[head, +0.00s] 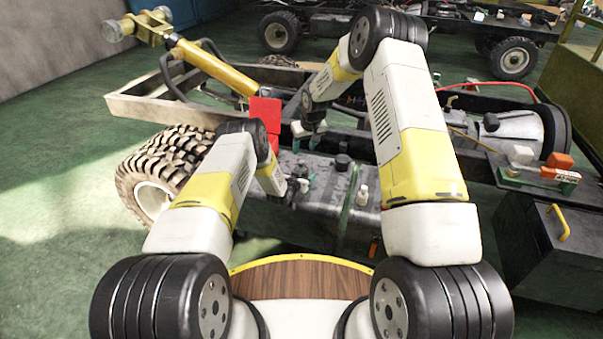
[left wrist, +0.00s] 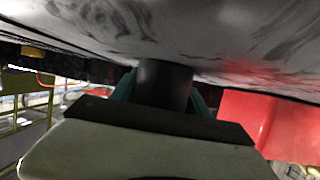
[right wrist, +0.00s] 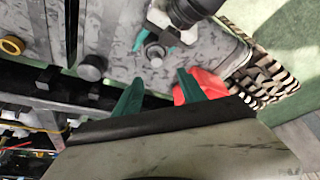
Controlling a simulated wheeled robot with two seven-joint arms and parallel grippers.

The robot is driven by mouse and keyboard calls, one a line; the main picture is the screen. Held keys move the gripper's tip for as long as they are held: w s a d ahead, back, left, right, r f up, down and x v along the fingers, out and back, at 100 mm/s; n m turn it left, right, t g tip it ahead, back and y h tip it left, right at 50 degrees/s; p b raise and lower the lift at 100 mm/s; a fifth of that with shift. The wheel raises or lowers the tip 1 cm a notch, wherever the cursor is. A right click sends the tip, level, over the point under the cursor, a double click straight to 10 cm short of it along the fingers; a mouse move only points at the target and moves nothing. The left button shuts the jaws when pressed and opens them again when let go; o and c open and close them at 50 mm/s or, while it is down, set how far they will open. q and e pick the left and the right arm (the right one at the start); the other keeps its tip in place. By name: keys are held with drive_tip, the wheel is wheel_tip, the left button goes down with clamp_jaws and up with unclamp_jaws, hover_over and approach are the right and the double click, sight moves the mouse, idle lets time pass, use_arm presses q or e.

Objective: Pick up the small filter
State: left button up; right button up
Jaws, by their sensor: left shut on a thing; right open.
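The small filter (left wrist: 165,85) is a dark grey cylinder in the left wrist view, held between the teal fingers of my left gripper (left wrist: 163,98). Its far end meets the grey tank surface; I cannot tell whether it is seated or free. In the right wrist view, the filter's round end (right wrist: 155,53) shows beside the left fingers. In the head view, my left gripper (head: 302,186) is low over the tank and the filter is hard to make out. My right gripper (head: 307,141) is open and empty above the tank; its teal fingers show in the right wrist view (right wrist: 160,95).
The scuffed grey tank (head: 325,205) has a dark cap (head: 342,161) and a small pale-topped fitting (head: 362,196). A red block (head: 267,113) stands close behind my left arm. A large tyre (head: 165,170) is at left. Chassis rails (head: 180,112) run behind the tank. Green floor is clear at left.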

sight(302, 162)
drive_tip(key=x, duration=0.5)
drive_tip(key=shift+f, duration=0.25)
drive_tip(key=shift+d+x, duration=0.2)
drive_tip(key=shift+x, duration=1.2)
drive_tip(key=shift+d+x, duration=0.2)
drive_tip(key=shift+x, duration=1.15)
clamp_jaws()
